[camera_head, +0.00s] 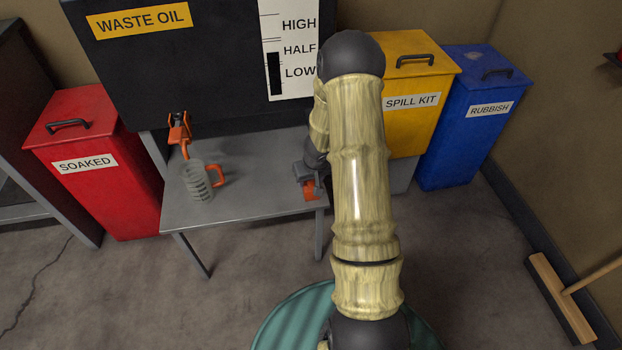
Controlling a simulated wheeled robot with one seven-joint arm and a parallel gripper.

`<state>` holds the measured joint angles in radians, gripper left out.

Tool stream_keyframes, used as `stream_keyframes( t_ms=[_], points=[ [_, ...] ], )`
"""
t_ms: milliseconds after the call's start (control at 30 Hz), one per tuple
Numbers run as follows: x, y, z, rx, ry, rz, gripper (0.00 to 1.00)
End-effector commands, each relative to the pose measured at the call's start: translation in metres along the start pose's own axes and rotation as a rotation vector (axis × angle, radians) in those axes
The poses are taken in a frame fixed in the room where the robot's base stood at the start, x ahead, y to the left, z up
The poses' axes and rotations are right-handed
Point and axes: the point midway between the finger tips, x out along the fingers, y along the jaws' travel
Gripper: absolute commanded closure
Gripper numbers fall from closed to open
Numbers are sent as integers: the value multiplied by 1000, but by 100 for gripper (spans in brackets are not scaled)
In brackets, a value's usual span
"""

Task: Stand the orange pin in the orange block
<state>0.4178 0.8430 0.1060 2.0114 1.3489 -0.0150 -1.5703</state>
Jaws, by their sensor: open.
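My gripper (309,180) is at the right end of the grey table, partly behind my arm. It is open. An orange piece (311,190) shows right at the gripper; I cannot tell whether it is the orange block, the pin or part of the gripper itself. No separate orange pin can be made out. An orange tap (180,130) is on the front of the black waste oil tank, above the left part of the table. A clear jug (198,182) with an orange handle stands upright on the table below the tap.
The grey table (255,188) has bare room between jug and gripper. The waste oil tank (200,65) rises behind it. A red soaked bin (90,175) stands left; yellow spill kit (408,110) and blue rubbish (465,130) bins stand right. A broom (560,297) is at lower right.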

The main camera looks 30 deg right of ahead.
Motion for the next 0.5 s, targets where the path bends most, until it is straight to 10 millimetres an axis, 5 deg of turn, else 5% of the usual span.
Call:
stream_keyframes(
  t_ms=[267,500],
  points=[
    [-9,0,-1,0,1,1,53],
    [-42,0,-2,-2,2,0,53]
  ],
)
